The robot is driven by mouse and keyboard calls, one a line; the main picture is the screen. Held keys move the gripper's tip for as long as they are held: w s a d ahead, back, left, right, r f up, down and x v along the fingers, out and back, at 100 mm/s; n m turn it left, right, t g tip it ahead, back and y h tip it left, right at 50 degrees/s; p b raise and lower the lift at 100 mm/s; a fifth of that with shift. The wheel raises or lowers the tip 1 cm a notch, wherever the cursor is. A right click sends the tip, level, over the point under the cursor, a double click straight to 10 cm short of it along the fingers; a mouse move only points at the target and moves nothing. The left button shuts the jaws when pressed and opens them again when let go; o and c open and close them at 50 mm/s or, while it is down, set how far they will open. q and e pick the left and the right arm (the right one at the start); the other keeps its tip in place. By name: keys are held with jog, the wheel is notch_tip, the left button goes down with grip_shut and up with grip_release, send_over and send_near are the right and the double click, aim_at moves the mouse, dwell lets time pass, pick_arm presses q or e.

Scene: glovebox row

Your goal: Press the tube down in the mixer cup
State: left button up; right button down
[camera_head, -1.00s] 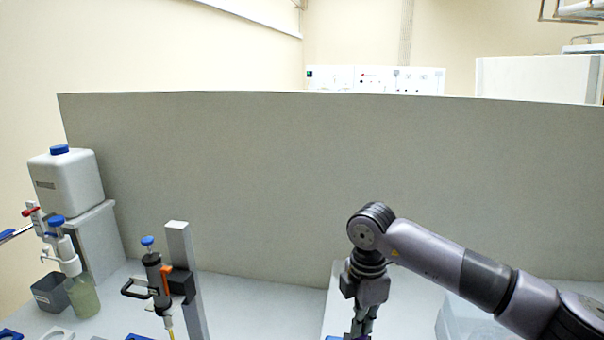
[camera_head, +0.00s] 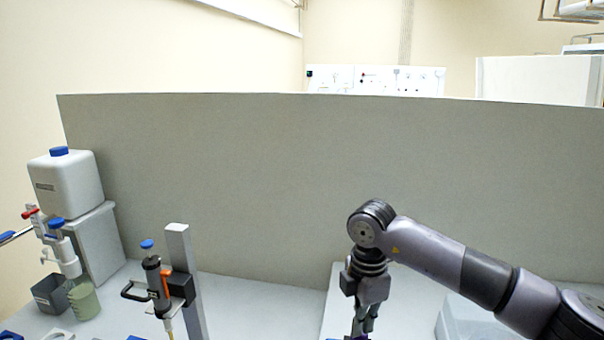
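My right gripper (camera_head: 362,329) points straight down at the bottom edge of the head view, right of the middle. Its fingers run close together, but their tips are at or past the picture's edge. I cannot tell whether they are open or shut, or whether they touch anything. A small dark purple-blue bit shows at the fingertips, too little to name. The tube and the mixer cup cannot be made out; that spot is cut off by the lower edge. My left gripper is not in view.
A grey stand (camera_head: 186,280) holds a pipette-like dispenser (camera_head: 156,287). At the left are a white canister (camera_head: 68,188), a bottle with a dispenser top (camera_head: 83,299) and a dark square cup (camera_head: 49,294). A clear bin (camera_head: 468,318) stands right of my gripper. A grey panel (camera_head: 300,180) closes the back.

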notch_tip(320, 180, up, 7)
jog(key=p, duration=0.3)
jog(key=shift+f, duration=0.15)
dwell(0.4)
